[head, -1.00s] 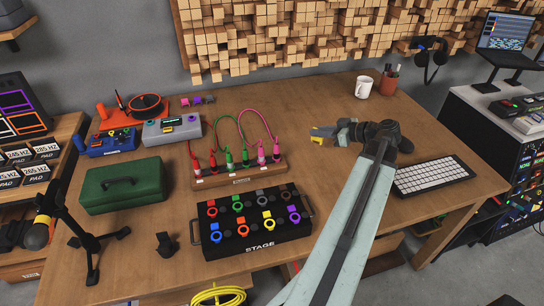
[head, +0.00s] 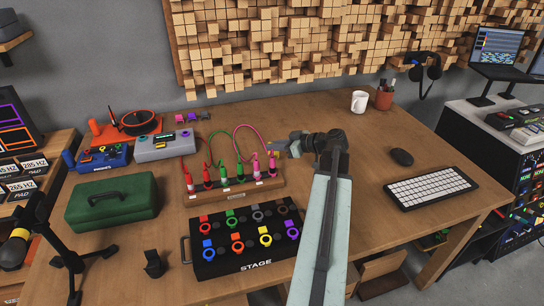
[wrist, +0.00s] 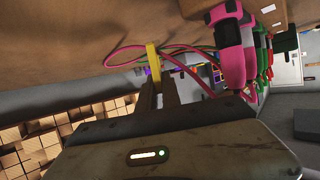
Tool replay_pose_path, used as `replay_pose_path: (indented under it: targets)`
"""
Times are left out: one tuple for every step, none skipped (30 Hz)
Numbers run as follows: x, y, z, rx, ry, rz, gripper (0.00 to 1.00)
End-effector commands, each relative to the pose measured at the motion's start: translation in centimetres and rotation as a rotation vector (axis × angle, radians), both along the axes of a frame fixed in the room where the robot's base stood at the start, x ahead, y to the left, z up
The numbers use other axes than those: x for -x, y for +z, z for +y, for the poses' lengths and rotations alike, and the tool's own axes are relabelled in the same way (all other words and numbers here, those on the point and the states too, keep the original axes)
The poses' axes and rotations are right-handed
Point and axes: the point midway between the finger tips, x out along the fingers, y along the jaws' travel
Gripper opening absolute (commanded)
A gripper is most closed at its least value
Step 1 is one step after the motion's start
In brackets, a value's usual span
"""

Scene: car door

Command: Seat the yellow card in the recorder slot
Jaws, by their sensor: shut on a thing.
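My gripper (head: 284,147) is shut on the yellow card (wrist: 153,56), which stands up between the fingertips in the wrist view. In the head view the gripper is above the table, by the right end of the cable rack, and the card is too small to make out clearly. A grey box with a small lit display (head: 164,145) sits at the back left, far left of my gripper; it looks like the recorder. Its slot cannot be made out.
The wooden cable rack (head: 250,194) with pink, red and green plugs and looped cables stands between my gripper and the grey box. A blue box (head: 103,158), green case (head: 112,201) and black stage box (head: 245,242) are nearby.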

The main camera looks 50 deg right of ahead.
Motion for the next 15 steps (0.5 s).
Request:
replay_pose_path:
  targets:
    - [-0.3, -0.1, 0.0, 0.0, 0.0, 0.0, 0.0]
    - [-0.4, 0.0, 0.0, -0.001, -0.001, 0.0, 0.0]
    - [-0.4, 0.0, 0.0, -0.001, -0.001, 0.0, 0.0]
    - [-0.4, -0.1, 0.0, 0.0, -0.002, 0.0, 0.0]
    - [-0.4, -0.2, 0.0, 0.0, -0.002, 0.0, 0.0]
    - [-0.3, -0.6, 0.0, 0.0, -0.002, 0.0, 0.0]
    - [-0.3, -1.0, 0.0, 0.0, -0.002, 0.0, 0.0]
    - [-0.3, -1.5, 0.0, 0.0, -0.002, 0.0, 0.0]
    - [-0.3, -2.2, 0.0, 0.0, -0.002, 0.0, 0.0]
    - [-0.3, -2.8, 0.0, 0.0, -0.002, 0.0, 0.0]
    - [-0.3, -3.3, 0.0, 0.0, -0.002, 0.0, 0.0]
    - [-0.3, -3.8, 0.0, 0.0, -0.002, 0.0, 0.0]
    - [-0.3, -4.0, 0.0, 0.0, -0.002, 0.0, 0.0]
    - [-0.3, -4.0, 0.0, 0.0, -0.002, 0.0, 0.0]
    - [-0.3, -3.8, 0.0, 0.0, -0.002, 0.0, 0.0]
